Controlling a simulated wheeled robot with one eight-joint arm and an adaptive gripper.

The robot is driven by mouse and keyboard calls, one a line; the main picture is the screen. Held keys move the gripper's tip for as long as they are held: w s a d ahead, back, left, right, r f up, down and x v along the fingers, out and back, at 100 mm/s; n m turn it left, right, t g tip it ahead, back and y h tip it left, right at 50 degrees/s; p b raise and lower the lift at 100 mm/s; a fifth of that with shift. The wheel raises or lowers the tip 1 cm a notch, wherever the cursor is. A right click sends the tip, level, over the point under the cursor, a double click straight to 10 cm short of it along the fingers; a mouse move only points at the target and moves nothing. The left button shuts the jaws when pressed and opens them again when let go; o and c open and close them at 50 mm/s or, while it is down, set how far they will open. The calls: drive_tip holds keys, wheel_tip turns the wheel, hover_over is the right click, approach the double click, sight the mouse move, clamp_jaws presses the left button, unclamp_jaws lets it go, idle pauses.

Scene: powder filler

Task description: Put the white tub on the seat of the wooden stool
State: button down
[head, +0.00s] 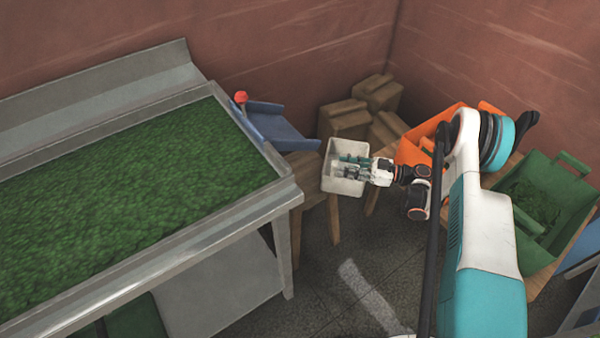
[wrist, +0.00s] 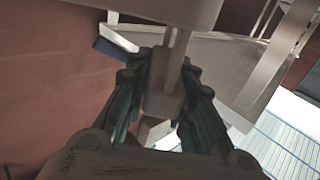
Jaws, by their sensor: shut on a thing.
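The white tub (head: 345,186) is an open, pale box in the middle of the head view. My gripper (head: 352,167) comes in from the right, with its green-lined fingers over the tub, and is shut on it. In the wrist view my gripper (wrist: 165,105) has a pale part between its fingers, and pale walls (wrist: 225,60) fill the space beyond. The wooden stool (head: 312,190) shows below and left of the tub, with legs reaching the floor. The tub overlaps the stool in the picture and hides part of its seat. I cannot tell whether they touch.
A metal table (head: 275,205) holding green material stands left, close to the stool. A blue chute-like piece (head: 280,128) lies behind. Brown blocks (head: 375,92) stand by the wall. An orange crate (head: 412,148) and a green crate (head: 565,210) are on the right.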

sight(329, 175)
drive_tip(key=f+b+x, duration=0.1)
drive_tip(key=b+x, duration=0.2)
drive_tip(key=x, duration=0.5)
drive_tip(key=f+b+x, duration=0.2)
drive_tip(key=x, duration=0.7)
drive_tip(key=shift+a+f+b, duration=0.2)
drive_tip(key=shift+f+b, duration=0.1)
drive_tip(key=shift+b, duration=0.1)
drive_tip(key=c, duration=1.4)
unclamp_jaws()
drive_tip(key=shift+f, duration=0.1)
drive_tip(key=shift+o, duration=0.2)
drive_tip(key=p+v, duration=0.2)
drive_tip(key=v, duration=1)
drive_tip(key=shift+p, duration=0.3)
